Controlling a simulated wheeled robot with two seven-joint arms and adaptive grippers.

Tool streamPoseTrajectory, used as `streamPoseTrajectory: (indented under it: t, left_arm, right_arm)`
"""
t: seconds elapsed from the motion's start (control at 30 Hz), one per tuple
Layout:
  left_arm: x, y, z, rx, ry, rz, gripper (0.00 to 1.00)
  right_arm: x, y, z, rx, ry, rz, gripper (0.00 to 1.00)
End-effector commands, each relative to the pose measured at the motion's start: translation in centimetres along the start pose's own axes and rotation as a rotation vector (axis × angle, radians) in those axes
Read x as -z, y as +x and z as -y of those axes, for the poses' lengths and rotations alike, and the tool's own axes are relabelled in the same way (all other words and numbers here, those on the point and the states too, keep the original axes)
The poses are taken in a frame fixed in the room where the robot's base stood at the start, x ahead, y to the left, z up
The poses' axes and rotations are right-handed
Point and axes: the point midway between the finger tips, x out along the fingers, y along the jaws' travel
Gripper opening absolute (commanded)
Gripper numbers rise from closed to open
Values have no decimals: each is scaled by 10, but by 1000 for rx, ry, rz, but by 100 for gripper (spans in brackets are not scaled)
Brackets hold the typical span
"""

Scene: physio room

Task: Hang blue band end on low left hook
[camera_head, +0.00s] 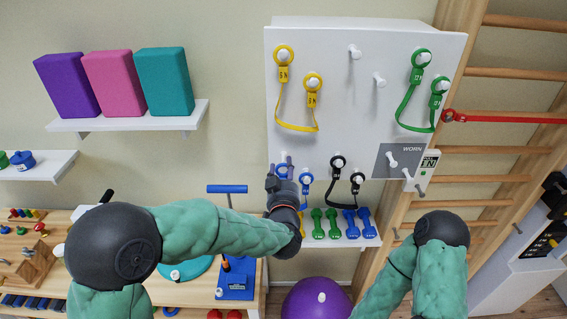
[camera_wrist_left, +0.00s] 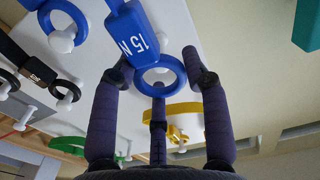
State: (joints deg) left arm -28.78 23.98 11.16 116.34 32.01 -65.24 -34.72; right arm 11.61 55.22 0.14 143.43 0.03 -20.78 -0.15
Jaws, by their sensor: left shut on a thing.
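The blue band's held end is a blue ring (camera_wrist_left: 158,75) below a tag reading 15 N (camera_wrist_left: 132,40) in the left wrist view. My left gripper (camera_head: 283,172) is shut on this ring, its fingers (camera_wrist_left: 157,85) around it, close to the white board (camera_head: 330,110) at its lower left. The band's other end (camera_head: 306,179) hangs on a peg to the right; its ring also shows in the left wrist view (camera_wrist_left: 75,10). The low left hook is mostly hidden behind the gripper and ring in the head view. I cannot tell whether the ring is around it. My right gripper is out of view.
Yellow (camera_head: 297,127), green (camera_head: 407,126) and black (camera_head: 345,192) bands hang on the board. Small dumbbells (camera_head: 333,224) stand on a shelf below. A purple ball (camera_head: 316,300) lies underneath. Wooden wall bars (camera_head: 480,140) stand to the right. Two upper pegs (camera_head: 379,79) are free.

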Motion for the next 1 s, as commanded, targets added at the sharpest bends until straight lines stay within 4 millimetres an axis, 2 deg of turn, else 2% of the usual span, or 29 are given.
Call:
streamPoseTrajectory:
  t: [0.37, 0.8, 1.0]
  left_arm:
    - [0, -2, 0, 0, 0, -1, 0]
    - [0, -28, 0, -1, -1, -2, 0]
    - [1, -30, 0, 0, 0, -1, 0]
  right_arm:
    - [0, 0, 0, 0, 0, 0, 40]
    - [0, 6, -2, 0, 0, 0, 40]
    - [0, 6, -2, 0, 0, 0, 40]
